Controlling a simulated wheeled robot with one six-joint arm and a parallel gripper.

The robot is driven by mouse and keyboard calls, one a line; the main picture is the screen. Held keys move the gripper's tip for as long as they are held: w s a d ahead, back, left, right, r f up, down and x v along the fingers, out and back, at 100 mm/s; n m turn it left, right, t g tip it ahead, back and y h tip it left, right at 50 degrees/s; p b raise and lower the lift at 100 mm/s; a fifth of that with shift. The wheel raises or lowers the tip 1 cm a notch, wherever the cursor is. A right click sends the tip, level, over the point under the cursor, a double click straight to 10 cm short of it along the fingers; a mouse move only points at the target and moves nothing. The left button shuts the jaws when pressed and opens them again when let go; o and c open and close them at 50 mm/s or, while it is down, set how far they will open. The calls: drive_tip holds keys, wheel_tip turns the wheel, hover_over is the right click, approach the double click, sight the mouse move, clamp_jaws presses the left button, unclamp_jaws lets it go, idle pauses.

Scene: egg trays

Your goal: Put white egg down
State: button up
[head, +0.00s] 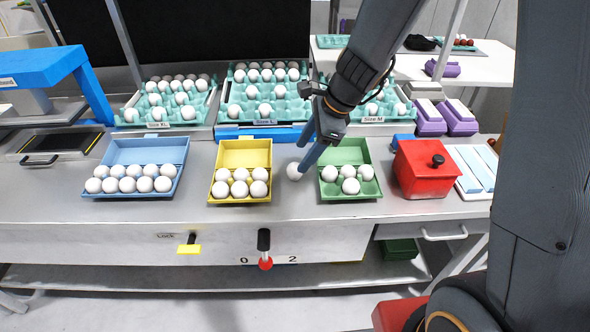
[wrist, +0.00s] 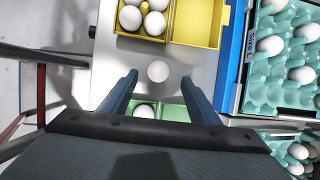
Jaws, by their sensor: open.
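A white egg (head: 294,172) sits on the grey table between the yellow carton (head: 241,152) and the green carton (head: 347,152). My gripper (head: 309,152) is above the table by this egg, its blue fingers pointing down. In the wrist view the egg (wrist: 158,72) lies between and just beyond the two spread fingertips (wrist: 160,78), with a gap on each side. The fingers are open and hold nothing. Whether the egg touches a finger in the head view is hard to tell.
A blue carton (head: 147,151) full of eggs stands at left. The yellow and green cartons hold several eggs each. A red box (head: 426,170) with a black knob stands right of the green carton. Teal trays (head: 266,90) of eggs stand behind. The table front is clear.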

sight(295, 172)
drive_tip(key=shift+d+x, duration=0.15)
drive_tip(key=shift+x, duration=1.45)
drive_tip(key=shift+d+x, duration=0.15)
drive_tip(key=shift+x, duration=1.45)
drive_tip(key=shift+s+f, duration=0.1)
drive_tip(key=c, duration=0.8)
